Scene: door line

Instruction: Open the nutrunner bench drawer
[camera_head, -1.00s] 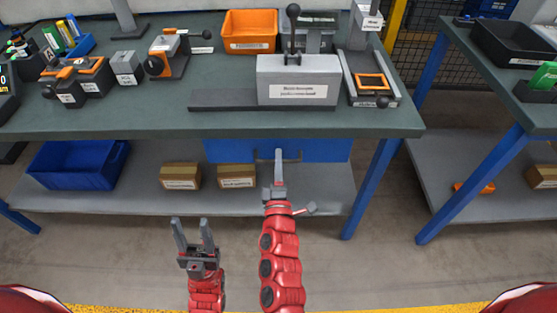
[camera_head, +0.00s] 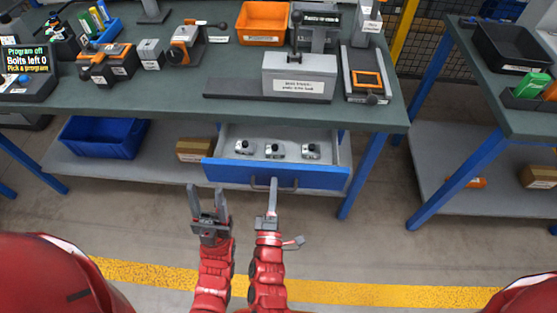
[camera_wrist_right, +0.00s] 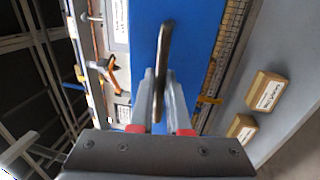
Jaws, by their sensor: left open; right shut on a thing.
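The blue-fronted bench drawer (camera_head: 320,178) stands pulled out from under the green bench top in the head view. Several small grey parts (camera_head: 275,151) sit in a row inside it. My right gripper (camera_head: 272,190) is shut on the drawer's bar handle (camera_head: 256,186) at the front. The right wrist view shows the handle (camera_wrist_right: 164,60) between the fingers (camera_wrist_right: 160,95), with the blue front (camera_wrist_right: 205,30) behind it. My left gripper (camera_head: 208,200) is open and empty, in front of the drawer's left end and apart from it.
The bench top (camera_head: 180,98) holds a grey press-like fixture (camera_head: 298,75), an orange bin (camera_head: 263,22) and other fixtures. A blue crate (camera_head: 103,137) and a cardboard box (camera_head: 194,150) are on the lower shelf. A second bench (camera_head: 490,95) stands at the right. The floor before the drawer is clear.

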